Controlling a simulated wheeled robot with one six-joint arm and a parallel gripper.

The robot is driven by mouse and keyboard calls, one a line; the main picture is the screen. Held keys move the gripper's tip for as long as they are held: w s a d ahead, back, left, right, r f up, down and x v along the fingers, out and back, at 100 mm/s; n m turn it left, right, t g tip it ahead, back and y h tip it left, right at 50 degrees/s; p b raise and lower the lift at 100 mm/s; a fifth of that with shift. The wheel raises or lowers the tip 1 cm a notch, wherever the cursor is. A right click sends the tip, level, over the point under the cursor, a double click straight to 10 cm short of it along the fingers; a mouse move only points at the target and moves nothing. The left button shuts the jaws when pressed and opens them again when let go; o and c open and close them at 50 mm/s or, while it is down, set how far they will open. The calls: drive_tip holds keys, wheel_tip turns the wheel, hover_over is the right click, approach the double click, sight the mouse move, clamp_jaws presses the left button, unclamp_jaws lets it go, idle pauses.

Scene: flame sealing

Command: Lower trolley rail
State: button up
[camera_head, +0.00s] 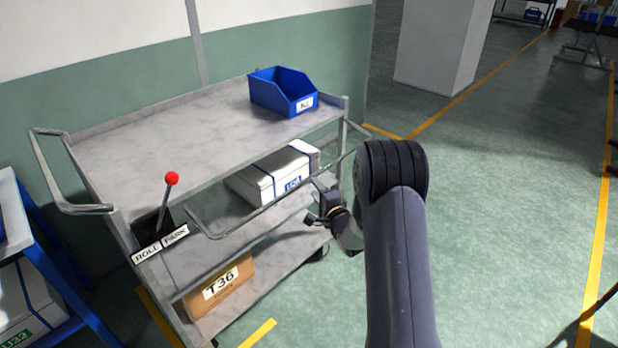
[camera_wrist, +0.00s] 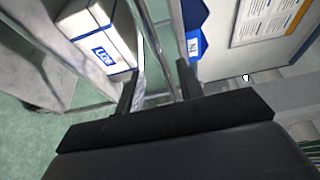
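The grey trolley (camera_head: 190,135) stands against the wall with its side rail (camera_head: 262,207), a thin bent metal bar, running along the near long side. The rail sits below the top shelf's level, in front of the middle shelf. My gripper (camera_head: 314,200) is at the rail's right half, close to it. In the wrist view my gripper (camera_wrist: 158,88) has its two black fingers apart, with the metal rail (camera_wrist: 152,50) passing in the gap between them. I cannot tell whether either finger touches it.
A red-knobbed lever (camera_head: 166,200) stands by the ROLL/PARK plate (camera_head: 160,244). A blue bin (camera_head: 283,92) is on top, a white box (camera_head: 272,178) on the middle shelf, a T36 carton (camera_head: 220,288) below. A blue rack (camera_head: 60,290) is left; floor right is clear.

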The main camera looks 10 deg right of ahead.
sight(309, 177)
drive_tip(key=shift+p+x, duration=0.3)
drive_tip(key=shift+x, duration=2.8)
drive_tip(key=shift+c, duration=0.2)
clamp_jaws()
drive_tip(key=shift+r, duration=0.1)
